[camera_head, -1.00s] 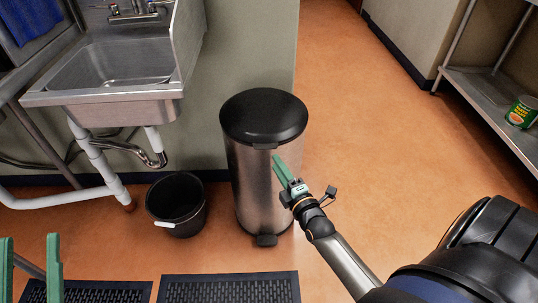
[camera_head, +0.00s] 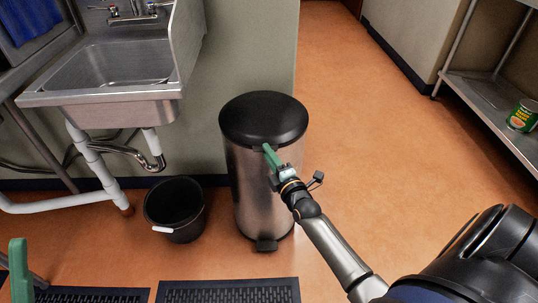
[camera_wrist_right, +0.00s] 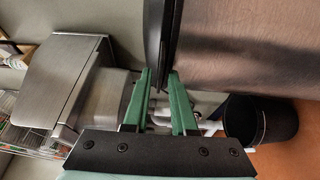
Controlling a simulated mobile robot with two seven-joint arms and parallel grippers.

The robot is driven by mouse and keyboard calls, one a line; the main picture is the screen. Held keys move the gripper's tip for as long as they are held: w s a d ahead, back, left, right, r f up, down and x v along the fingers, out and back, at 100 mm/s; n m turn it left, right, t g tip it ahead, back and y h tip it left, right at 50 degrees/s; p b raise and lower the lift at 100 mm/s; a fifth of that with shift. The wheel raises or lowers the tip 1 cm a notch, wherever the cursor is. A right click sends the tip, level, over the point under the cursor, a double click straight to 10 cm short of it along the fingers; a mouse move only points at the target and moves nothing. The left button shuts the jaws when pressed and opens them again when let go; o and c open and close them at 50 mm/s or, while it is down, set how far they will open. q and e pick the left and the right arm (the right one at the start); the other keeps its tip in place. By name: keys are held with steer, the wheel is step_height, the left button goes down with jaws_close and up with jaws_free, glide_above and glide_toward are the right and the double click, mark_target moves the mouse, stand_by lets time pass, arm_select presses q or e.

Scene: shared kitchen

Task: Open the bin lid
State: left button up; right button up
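The bin (camera_head: 258,190) is a tall steel cylinder with a round black lid (camera_head: 263,117), which lies shut on top. A black pedal (camera_head: 266,245) is at its foot. My right gripper (camera_head: 270,155) is at the front rim of the lid. In the right wrist view its two green fingers (camera_wrist_right: 158,75) stand apart. The lid's dark edge (camera_wrist_right: 158,35) is at the fingertips, roughly in line with the gap; contact cannot be told. The steel body (camera_wrist_right: 245,45) shows beside it. One green finger of my left gripper (camera_head: 18,270) shows at the lower left, away from the bin.
A small black bucket (camera_head: 176,208) stands on the floor left of the bin. A steel sink (camera_head: 115,100) with white pipes is at the left. Black mats (camera_head: 228,291) lie in front. A steel shelf (camera_head: 490,90) holds a can (camera_head: 522,116). The floor right of the bin is clear.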

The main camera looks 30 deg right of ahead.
jaws_close()
stand_by(1.1)
